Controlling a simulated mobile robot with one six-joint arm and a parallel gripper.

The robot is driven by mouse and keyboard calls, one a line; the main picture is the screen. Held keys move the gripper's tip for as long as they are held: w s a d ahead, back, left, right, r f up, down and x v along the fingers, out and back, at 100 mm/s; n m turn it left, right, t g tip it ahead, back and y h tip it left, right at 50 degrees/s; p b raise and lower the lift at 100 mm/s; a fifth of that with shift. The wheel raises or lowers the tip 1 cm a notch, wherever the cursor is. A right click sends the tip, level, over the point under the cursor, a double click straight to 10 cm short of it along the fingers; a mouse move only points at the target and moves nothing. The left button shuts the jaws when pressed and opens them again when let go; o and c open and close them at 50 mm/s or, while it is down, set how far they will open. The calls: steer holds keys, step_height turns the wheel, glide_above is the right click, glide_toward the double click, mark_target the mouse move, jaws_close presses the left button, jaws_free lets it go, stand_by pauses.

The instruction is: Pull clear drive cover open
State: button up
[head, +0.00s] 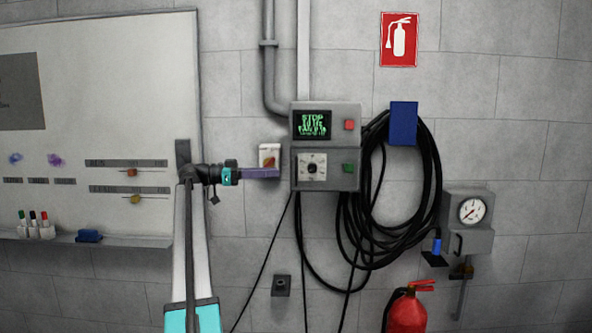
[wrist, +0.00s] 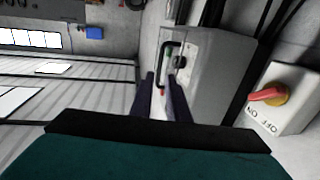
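In the head view the grey control box (head: 326,147) hangs on the wall, with a green-lettered screen above and a panel with a black knob (head: 312,168) below. A clear cover is hard to make out on it. In the wrist view a box (wrist: 208,75) with a black bar handle (wrist: 168,52) and a dark knob (wrist: 180,62) on its front lies beyond my fingers. My gripper (head: 278,172) points right, just left of the control box. In the wrist view my gripper (wrist: 163,78) has its two dark fingers apart, with nothing seen held between them.
A red rotary switch (head: 268,160) on a white plate is close by my gripper; it also shows in the wrist view (wrist: 268,95). Black cable coils (head: 425,190) hang right of the box. A gauge box (head: 467,222) and extinguisher (head: 407,310) are farther right. A whiteboard (head: 100,100) is left.

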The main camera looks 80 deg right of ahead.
mark_target(296, 182)
steer(key=p+x, duration=0.3)
steer(key=x, duration=0.6)
steer(key=shift+s, duration=0.1)
jaws_close()
stand_by(1.4)
